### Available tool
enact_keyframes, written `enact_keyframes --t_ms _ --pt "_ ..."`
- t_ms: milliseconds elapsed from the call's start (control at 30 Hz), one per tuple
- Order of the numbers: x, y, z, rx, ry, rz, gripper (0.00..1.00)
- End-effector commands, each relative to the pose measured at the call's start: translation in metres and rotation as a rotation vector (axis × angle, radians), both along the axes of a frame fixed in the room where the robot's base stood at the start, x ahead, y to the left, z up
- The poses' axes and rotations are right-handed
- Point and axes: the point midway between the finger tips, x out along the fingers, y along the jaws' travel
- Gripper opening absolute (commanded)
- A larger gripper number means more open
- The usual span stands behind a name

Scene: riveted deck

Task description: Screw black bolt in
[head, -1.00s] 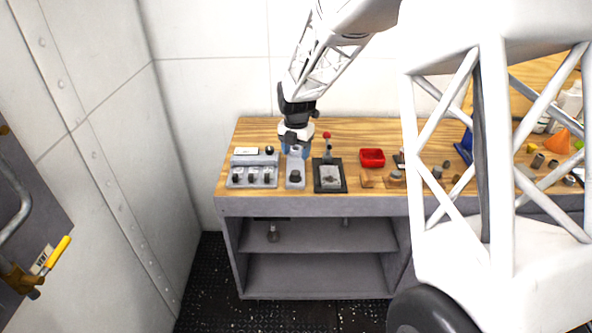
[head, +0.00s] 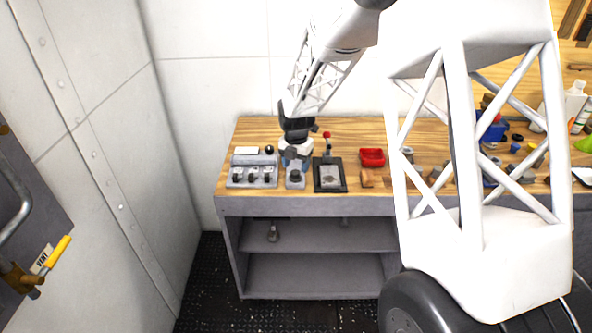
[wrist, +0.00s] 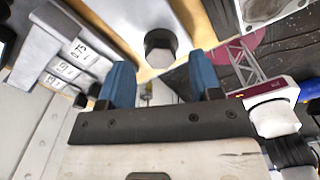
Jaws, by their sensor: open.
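The black bolt (head: 295,176) stands on a small grey block (head: 296,185) at the front of the bench, between the switch panel and a dark framed plate. My gripper (head: 294,160) is just behind and above the block, pointing down. In the wrist view its two blue fingers (wrist: 163,80) are apart with nothing between them. A dark round piece with a pale face (wrist: 160,42), which looks like the bolt, shows beyond the fingertips, roughly centred between them and apart from them. The bolt's lower part is not clear.
A grey switch panel (head: 252,172) stands close on the left. The dark framed plate (head: 330,176) with a red-tipped lever is close on the right. A red bin (head: 372,157) and wooden blocks (head: 367,178) lie farther right. The shelf below is mostly empty.

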Motion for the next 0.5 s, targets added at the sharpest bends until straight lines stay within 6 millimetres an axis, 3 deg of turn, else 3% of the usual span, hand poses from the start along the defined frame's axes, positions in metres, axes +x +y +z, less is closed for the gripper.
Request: enact_keyframes --t_ms 200,500 --pt "0.0 0.0 -0.02 0.0 0.001 0.0 0.59" --pt "0.0 0.0 -0.025 0.0 0.0 0.0 0.59"
